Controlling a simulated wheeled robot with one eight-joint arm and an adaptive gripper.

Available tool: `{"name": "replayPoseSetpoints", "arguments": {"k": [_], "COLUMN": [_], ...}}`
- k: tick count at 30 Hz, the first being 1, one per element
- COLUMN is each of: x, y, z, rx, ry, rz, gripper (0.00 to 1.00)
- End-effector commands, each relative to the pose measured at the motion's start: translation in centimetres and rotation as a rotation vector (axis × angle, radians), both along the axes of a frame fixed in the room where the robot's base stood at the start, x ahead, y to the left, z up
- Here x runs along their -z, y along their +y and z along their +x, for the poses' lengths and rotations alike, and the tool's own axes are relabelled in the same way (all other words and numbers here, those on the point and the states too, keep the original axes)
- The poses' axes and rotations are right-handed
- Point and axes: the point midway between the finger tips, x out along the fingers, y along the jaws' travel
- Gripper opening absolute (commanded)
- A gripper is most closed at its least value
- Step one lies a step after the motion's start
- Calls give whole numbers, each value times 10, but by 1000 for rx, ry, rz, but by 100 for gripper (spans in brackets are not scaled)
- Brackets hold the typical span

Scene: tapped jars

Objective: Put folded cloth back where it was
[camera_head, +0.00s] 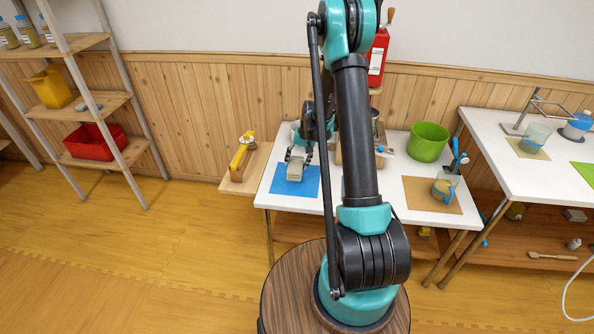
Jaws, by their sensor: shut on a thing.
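A small grey-beige block-like thing, which looks like the folded cloth (295,170), is at my gripper (299,156). My gripper is shut on it, and the cloth shows below the fingers. It is over the blue mat (309,188) on the left part of the white table (335,206). I cannot tell whether the cloth touches the mat or hangs just above it. My arm hides part of the table's middle.
A brown mat (415,198) with a jar (442,190) lies right of my arm, with a green bucket (428,142) behind. A yellow object (240,156) stands on a wooden side shelf (256,171). A second white table (530,160) stands at the right.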

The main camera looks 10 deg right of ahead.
Motion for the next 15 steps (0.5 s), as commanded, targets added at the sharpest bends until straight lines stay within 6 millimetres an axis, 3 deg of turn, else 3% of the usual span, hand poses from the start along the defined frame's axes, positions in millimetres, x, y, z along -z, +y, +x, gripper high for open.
{"name": "replayPoseSetpoints", "arguments": {"k": [15], "x": [44], "y": [0], "z": [0], "rx": [0], "ry": [0], "rz": [0], "gripper": [10]}}
